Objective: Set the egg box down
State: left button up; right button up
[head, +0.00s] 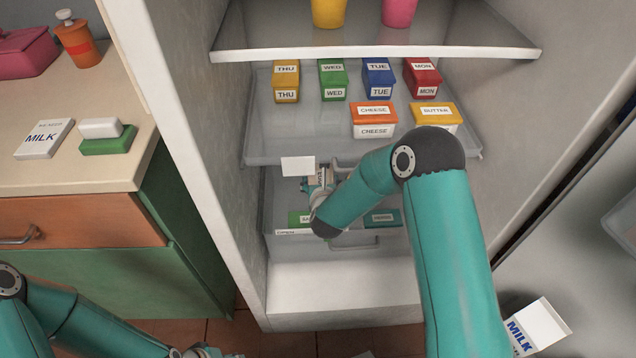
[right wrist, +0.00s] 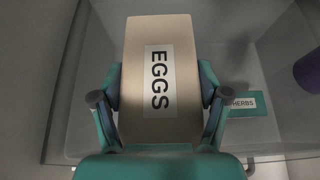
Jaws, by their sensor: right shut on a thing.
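The egg box (right wrist: 185,40) is a beige block with a white EGGS label, seen in the right wrist view. My right gripper (right wrist: 160,95) is shut on it, one finger at each side. In the head view, my right gripper (head: 320,180) is inside the fridge, at the front of the lower clear drawer and below the shelf of labelled boxes. There the egg box is mostly hidden by my arm and gripper. I cannot tell whether it touches anything beneath. My left gripper (head: 203,351) shows only partly at the bottom edge; its fingers are unclear.
The drawer holds a green box (head: 302,218) and a teal HERBS box (head: 383,217). A purple thing (right wrist: 308,72) shows at right in the wrist view. The shelf above holds day boxes, a cheese box (head: 373,118) and a butter box (head: 436,113). A milk carton (head: 538,330) is at lower right.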

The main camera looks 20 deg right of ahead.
jog(key=shift+w+d+f, duration=0.15)
jog(key=shift+w+f, duration=0.45)
jog(key=shift+f, duration=0.15)
pick_arm(q)
jog(key=shift+f, duration=0.2)
pick_arm(e)
jog(key=o, duration=1.3)
jog(key=shift+f+b, duration=0.1)
jog(key=shift+b, duration=0.2)
jog(key=o, duration=0.4)
jog(key=shift+o, duration=0.2)
jog(key=shift+s, duration=0.1)
